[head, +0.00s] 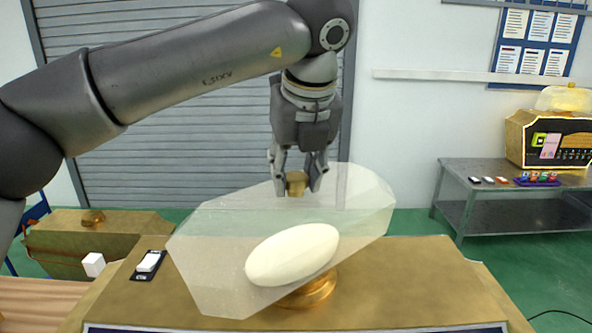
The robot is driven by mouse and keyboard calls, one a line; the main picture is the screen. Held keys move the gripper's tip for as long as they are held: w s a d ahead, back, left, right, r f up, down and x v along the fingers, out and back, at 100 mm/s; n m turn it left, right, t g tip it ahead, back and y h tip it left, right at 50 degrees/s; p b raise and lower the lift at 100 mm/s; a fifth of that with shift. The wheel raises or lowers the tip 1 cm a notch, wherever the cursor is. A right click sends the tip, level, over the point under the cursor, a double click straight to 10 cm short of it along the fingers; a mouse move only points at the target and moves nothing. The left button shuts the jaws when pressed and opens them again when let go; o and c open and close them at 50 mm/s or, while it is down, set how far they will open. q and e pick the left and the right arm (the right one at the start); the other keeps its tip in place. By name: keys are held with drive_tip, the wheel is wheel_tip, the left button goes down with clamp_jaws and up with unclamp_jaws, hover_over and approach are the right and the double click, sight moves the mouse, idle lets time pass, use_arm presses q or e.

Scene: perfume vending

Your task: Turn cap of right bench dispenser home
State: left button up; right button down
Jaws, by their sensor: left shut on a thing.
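A large clear faceted dispenser bottle (205,247) with a cream oval (292,254) on its front stands on a gold-brown bench top (400,275). A gold collar (308,290) shows at its base. A small gold cap (297,178) is at its top. My left gripper (298,189) points down from above, its fingers on both sides of the cap and shut on it. The fingers hide the cap's sides. Whether the cap is turned home cannot be told. My right gripper is not in view.
A black-and-gold machine (547,140) with a clear top stands on a grey table (480,168) at the right, beside small coloured items. The bench right of the bottle is clear.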

use_arm(q)
clamp_jaws()
drive_tip(key=shift+f+m+h+b, duration=0.1)
drive_tip(key=shift+m+h+b, duration=0.2)
drive_tip(key=shift+m+b, duration=0.5)
drive_tip(key=shift+a+m+h+b, duration=0.1)
drive_tip(key=shift+m+h+b, duration=0.25)
drive_tip(key=shift+m, duration=0.35)
drive_tip(key=shift+m+h+b, duration=0.3)
drive_tip(key=shift+m+h, duration=0.15)
drive_tip(key=shift+m, duration=0.65)
drive_tip(key=shift+a+m+h, duration=0.1)
drive_tip(key=shift+m+h, duration=0.3)
drive_tip(key=shift+m, duration=0.7)
drive_tip(key=shift+r, duration=0.2)
